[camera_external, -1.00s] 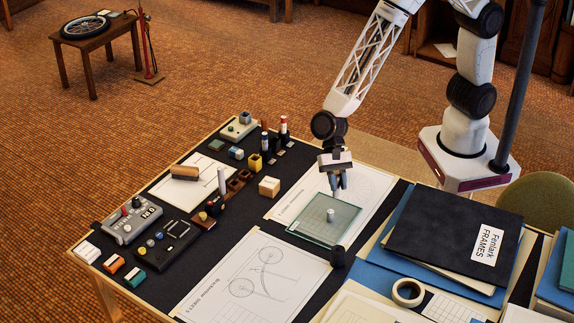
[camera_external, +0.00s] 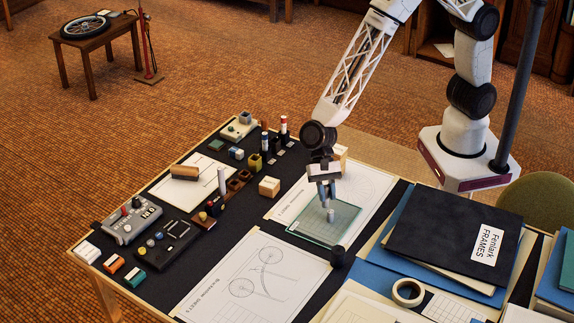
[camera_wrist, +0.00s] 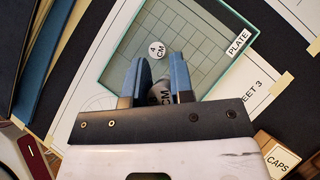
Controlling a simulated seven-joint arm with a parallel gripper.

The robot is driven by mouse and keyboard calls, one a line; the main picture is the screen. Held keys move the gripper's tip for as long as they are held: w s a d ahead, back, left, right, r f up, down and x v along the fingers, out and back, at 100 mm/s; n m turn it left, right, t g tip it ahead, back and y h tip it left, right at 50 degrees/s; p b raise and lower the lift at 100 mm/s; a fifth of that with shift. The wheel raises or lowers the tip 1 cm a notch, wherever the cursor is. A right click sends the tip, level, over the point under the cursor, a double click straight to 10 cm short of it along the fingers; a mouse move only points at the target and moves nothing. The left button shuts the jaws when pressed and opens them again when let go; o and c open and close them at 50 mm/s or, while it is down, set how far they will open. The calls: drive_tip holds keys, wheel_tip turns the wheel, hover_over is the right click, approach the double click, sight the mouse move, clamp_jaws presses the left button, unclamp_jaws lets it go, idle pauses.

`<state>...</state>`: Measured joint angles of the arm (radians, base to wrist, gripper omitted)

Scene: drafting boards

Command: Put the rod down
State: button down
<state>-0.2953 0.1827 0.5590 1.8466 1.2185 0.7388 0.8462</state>
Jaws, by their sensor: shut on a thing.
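My gripper (camera_external: 326,196) is over the glass plate (camera_external: 350,232), pointing down. In the wrist view, its blue fingers (camera_wrist: 161,75) are shut on a grey rod (camera_wrist: 160,93). The rod's round end reads "CM", and a finger or the angle hides its number. Contact between held rod and plate cannot be told.
A wooden block (camera_external: 269,187) is to the left, and another (camera_external: 340,154) is behind my gripper. Folders (camera_external: 455,225) lie to the right. The plate's gridded surface (camera_wrist: 200,45) has free room.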

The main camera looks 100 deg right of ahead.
drive_tip(key=shift+f, duration=1.1)
drive_tip(key=shift+f, duration=0.1)
drive_tip(key=c, duration=1)
unclamp_jaws()
drive_tip(key=shift+r, duration=0.2)
drive_tip(key=v, duration=1.2)
